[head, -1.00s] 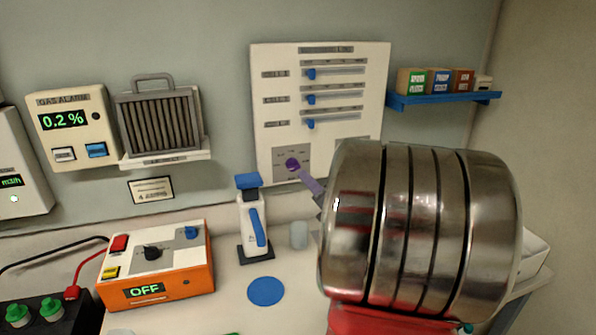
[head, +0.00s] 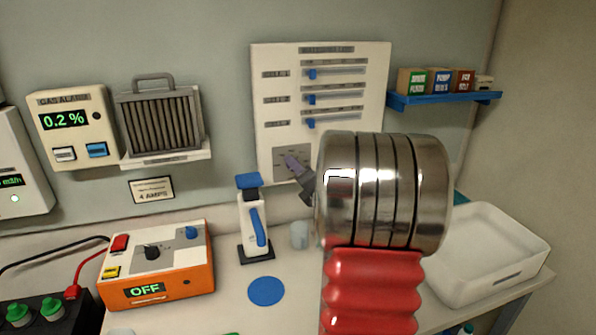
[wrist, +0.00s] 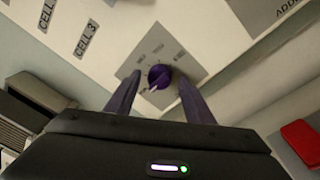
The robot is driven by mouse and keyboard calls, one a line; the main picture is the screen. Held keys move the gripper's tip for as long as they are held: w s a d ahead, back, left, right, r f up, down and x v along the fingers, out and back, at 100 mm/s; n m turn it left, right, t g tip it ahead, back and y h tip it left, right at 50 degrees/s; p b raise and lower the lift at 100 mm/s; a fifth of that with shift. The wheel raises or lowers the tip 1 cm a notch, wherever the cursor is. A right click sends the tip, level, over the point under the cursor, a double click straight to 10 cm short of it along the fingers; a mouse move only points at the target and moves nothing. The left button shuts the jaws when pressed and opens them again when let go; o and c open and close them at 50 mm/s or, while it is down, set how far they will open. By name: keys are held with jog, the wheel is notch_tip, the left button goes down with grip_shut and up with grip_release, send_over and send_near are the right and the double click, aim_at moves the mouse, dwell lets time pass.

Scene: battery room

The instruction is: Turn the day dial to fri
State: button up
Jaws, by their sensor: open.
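The day dial (wrist: 159,76) is a round purple knob on a grey plate (wrist: 136,74) in the wrist view. The plate is at the lower left of the white wall panel (head: 262,130) in the head view. My gripper (wrist: 155,92) is open, with one finger on each side of the dial. I cannot tell whether the fingers touch it. A light mark shows at the knob's lower left edge, and the day labels around it are too blurred to read. In the head view my gripper (head: 292,165) covers most of the dial.
Blue sliders (head: 311,99) sit on the panel above the dial. A white and blue dispenser-like device (head: 252,225) and a small pale cup (head: 299,235) stand below. A white tray (head: 490,260) is at the right. A blue shelf (head: 440,99) holds small boxes.

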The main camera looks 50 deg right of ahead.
jog(key=shift+c, duration=0.3)
jog(key=c, duration=1)
